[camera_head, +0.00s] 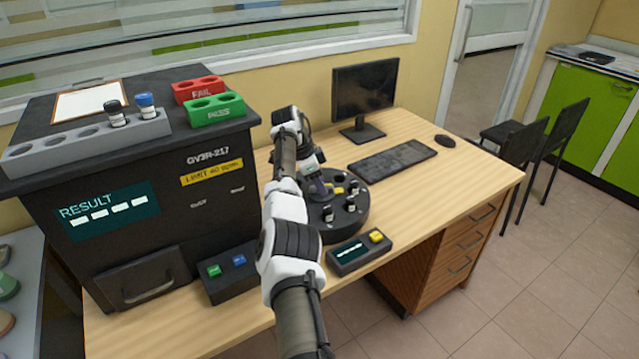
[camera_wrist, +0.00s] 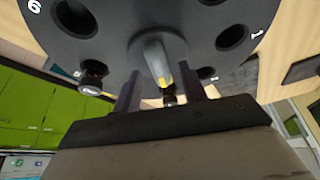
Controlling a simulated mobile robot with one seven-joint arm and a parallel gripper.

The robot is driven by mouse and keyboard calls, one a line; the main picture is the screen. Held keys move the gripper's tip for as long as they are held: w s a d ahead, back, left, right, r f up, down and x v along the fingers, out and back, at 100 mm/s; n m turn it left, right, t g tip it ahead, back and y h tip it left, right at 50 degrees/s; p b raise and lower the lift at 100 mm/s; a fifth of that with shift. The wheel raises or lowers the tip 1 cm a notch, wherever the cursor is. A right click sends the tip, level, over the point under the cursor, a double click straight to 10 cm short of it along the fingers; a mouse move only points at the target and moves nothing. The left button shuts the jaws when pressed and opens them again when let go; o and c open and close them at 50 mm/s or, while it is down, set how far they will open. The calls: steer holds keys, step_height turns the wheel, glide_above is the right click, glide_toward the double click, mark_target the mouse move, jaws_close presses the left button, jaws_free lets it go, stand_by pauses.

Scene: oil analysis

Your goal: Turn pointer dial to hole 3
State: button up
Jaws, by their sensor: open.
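The dark round dial (camera_head: 345,226) stands on the desk, with holes around its top and several small vials in it. In the wrist view the dial face (camera_wrist: 113,48) shows holes with a 6 at upper left and a 1 at right; other marks are too small to read surely. The grey pointer (camera_wrist: 152,58) with a yellow tip sits at its centre, the tip aimed down the picture toward my gripper's palm. My gripper (camera_wrist: 162,85) is open, one finger on each side of the pointer; contact is unclear. It also shows over the dial in the head view (camera_head: 316,183). Hole 3 cannot be made out.
A small box with a display and yellow button (camera_head: 359,252) stands in front of the dial. A keyboard (camera_head: 393,160) and monitor (camera_head: 366,95) are behind right. The large black analyser (camera_head: 130,190) and a box with green and blue buttons (camera_head: 228,272) are left.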

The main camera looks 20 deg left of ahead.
step_height(320, 180, up, 20)
steer(key=p, duration=0.7)
steer(key=shift+f, duration=0.2)
